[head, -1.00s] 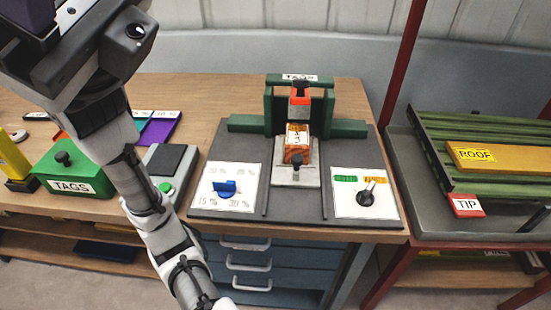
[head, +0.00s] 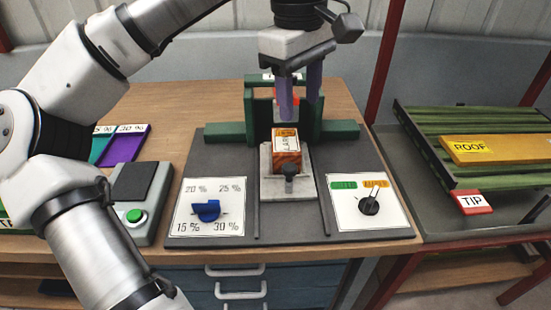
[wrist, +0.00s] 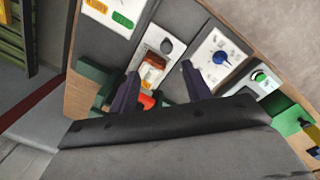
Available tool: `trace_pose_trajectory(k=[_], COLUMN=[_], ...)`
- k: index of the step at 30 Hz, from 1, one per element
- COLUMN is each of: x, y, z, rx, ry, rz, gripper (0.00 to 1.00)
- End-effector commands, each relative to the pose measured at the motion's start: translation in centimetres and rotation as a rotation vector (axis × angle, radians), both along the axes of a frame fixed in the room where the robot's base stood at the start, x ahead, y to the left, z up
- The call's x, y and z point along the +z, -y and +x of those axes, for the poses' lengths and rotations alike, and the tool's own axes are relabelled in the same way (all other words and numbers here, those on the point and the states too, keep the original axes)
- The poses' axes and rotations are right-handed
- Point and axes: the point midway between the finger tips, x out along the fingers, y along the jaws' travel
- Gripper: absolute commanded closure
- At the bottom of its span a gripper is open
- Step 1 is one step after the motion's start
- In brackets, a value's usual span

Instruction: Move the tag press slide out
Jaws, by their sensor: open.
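The tag press has a green frame (head: 335,129) at the back of a dark grey base plate (head: 235,236). Its light grey slide (head: 270,186) has a dark knob (head: 290,172) at the front end. An orange-brown block with a white-and-orange label (head: 286,150) sits on the slide, in front of the frame. My gripper (head: 299,112) is open, pointing down above the press, its purple fingers apart and empty. The fingers hide part of the frame and its red part. In the wrist view the slide (wrist: 155,50) and block (wrist: 152,72) show beyond the fingers.
A blue dial (head: 207,210) on a percent panel lies left of the slide. A black lever switch (head: 369,206) lies right. A scale-like box with a green button (head: 134,216) stands further left. A green rack with a yellow ROOF bar (head: 500,150) is at the right.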

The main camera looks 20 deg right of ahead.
Motion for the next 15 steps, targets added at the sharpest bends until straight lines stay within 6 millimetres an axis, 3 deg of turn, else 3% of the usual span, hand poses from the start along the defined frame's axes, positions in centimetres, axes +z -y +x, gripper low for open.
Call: trace_pose_trajectory(k=[8,15], x=[-2.0,-6.9], y=[-0.8,-0.8], z=[0.6,0.6], rx=[0.005,0.006], ry=[0.017,0.015], rz=[0.066,0.062], gripper=[0.52,0.52])
